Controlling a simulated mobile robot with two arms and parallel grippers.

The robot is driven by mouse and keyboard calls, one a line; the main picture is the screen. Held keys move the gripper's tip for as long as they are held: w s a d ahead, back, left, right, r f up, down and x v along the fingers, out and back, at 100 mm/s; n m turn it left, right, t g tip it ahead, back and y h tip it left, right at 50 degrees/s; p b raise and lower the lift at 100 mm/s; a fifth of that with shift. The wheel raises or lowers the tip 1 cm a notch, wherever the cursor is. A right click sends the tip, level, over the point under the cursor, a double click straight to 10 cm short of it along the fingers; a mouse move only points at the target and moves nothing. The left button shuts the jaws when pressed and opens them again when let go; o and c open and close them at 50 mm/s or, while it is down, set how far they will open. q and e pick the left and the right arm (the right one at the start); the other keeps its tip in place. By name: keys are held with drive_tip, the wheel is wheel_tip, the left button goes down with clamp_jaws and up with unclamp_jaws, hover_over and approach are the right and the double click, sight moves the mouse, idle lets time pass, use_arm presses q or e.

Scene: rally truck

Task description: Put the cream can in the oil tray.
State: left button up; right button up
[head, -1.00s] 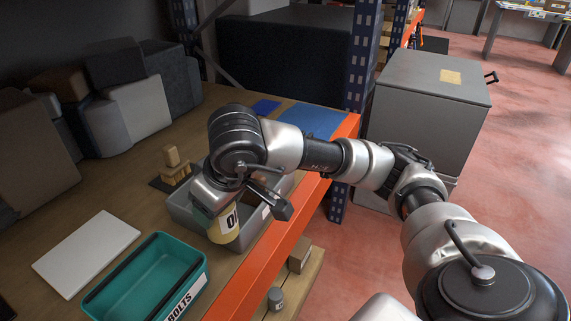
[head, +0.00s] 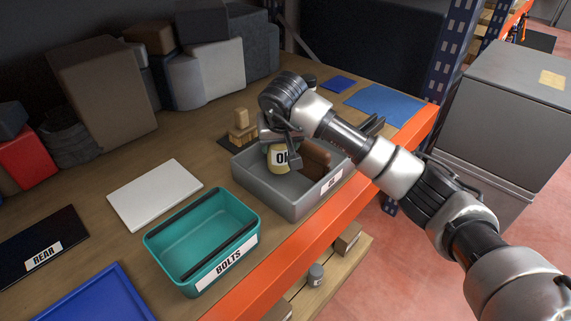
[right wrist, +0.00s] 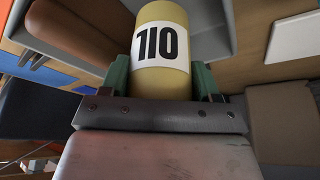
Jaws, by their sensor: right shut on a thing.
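The cream can (head: 279,158) has a white label with black letters and shows upright over the left part of the grey oil tray (head: 262,188). My right gripper (head: 281,139) is shut on the can from above. In the right wrist view the can (right wrist: 160,82) sits between the green finger pads of my right gripper (right wrist: 160,88), its label reading OIL. The tray's front wall hides nothing of the label, but I cannot tell whether the can's base touches the tray floor. My left gripper is not in view.
A brown block-like object (head: 316,157) lies in the tray, right of the can. A teal BOLTS bin (head: 160,262) stands to the left. Wooden blocks (head: 240,128) stand behind the tray. An orange shelf edge (head: 300,230) runs along the front.

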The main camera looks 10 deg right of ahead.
sight(280, 162)
wheel_tip(280, 162, down, 2)
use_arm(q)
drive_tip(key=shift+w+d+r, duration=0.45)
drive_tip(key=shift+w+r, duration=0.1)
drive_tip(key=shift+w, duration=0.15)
use_arm(e)
drive_tip(key=shift+f, duration=1.9)
drive_tip(key=shift+f, duration=0.1)
drive_tip(key=o, duration=0.8)
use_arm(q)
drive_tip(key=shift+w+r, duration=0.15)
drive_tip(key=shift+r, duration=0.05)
